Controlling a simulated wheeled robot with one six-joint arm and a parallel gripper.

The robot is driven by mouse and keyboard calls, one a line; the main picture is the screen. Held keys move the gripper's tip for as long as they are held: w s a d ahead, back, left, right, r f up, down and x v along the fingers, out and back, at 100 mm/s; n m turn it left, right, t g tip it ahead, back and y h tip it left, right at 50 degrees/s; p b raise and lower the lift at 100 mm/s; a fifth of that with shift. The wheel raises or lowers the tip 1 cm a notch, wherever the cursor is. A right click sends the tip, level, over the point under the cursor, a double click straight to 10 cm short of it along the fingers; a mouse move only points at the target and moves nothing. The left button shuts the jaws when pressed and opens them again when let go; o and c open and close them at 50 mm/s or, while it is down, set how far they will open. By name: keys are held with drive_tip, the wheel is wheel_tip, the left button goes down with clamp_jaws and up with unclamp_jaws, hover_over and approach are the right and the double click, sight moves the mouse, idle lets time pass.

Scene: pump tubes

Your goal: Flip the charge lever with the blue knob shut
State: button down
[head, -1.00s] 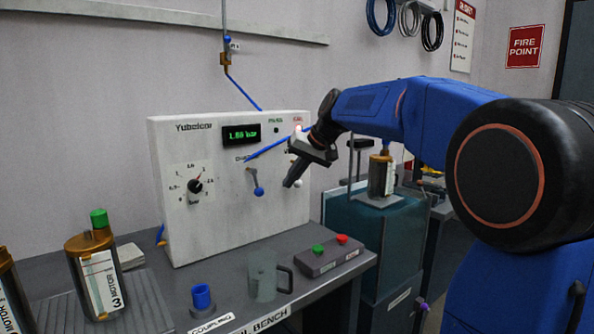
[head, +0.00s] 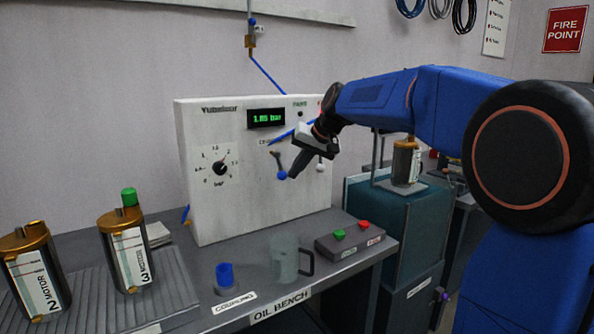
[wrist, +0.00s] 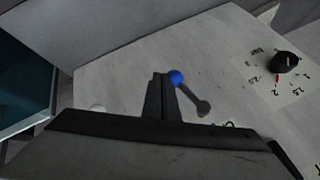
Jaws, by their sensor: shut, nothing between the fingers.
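The charge lever is a dark grey arm (wrist: 191,95) with a blue knob (head: 281,174) on the front of the white test panel (head: 205,215). In the head view the lever hangs down from its pivot, tilted slightly right, with the knob at its lower end. My gripper (head: 292,176) is shut and empty, its fingertips just right of the knob in the head view. In the wrist view the blue knob (wrist: 176,77) shows right beside the tips of my gripper (wrist: 158,78). I cannot tell whether they touch.
A lever with a white knob (head: 320,167) is right of my gripper. A dial (head: 220,168) and green display (head: 266,118) are on the panel. A clear jug (head: 285,258), button box (head: 350,240) and blue coupling (head: 225,276) stand on the bench below. Motors (head: 127,250) stand left.

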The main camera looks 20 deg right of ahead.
drive_tip(key=shift+s+a+f, duration=0.2)
drive_tip(key=shift+a+f, duration=0.3)
drive_tip(key=shift+a, duration=0.1)
drive_tip(key=shift+r, duration=0.2)
